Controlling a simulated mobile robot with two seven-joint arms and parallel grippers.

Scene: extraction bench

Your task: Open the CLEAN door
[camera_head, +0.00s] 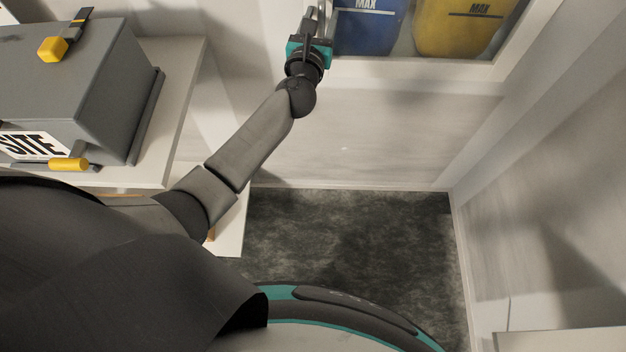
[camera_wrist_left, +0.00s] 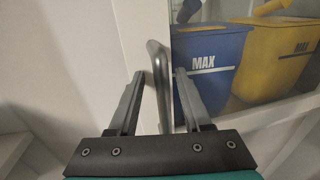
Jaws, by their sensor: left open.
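In the head view, my left gripper (camera_head: 318,22) is up at the left edge of a glazed door (camera_head: 432,72) with a pale frame. In the left wrist view, the open left gripper (camera_wrist_left: 158,88) has its two fingers on either side of a grey vertical bar handle (camera_wrist_left: 157,75) on the door frame. A gap shows between the handle and each finger, so I cannot tell any contact. The door appears shut. No CLEAN label is readable in either view. My right gripper is not in view.
Behind the glass are a blue bin (camera_head: 368,28) and a yellow bin (camera_head: 455,30), both marked MAX. A grey SITE case (camera_head: 75,85) with yellow latches sits on a pale shelf (camera_head: 183,100) at left. Dark floor (camera_head: 350,240) is clear; a wall (camera_head: 550,180) stands at right.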

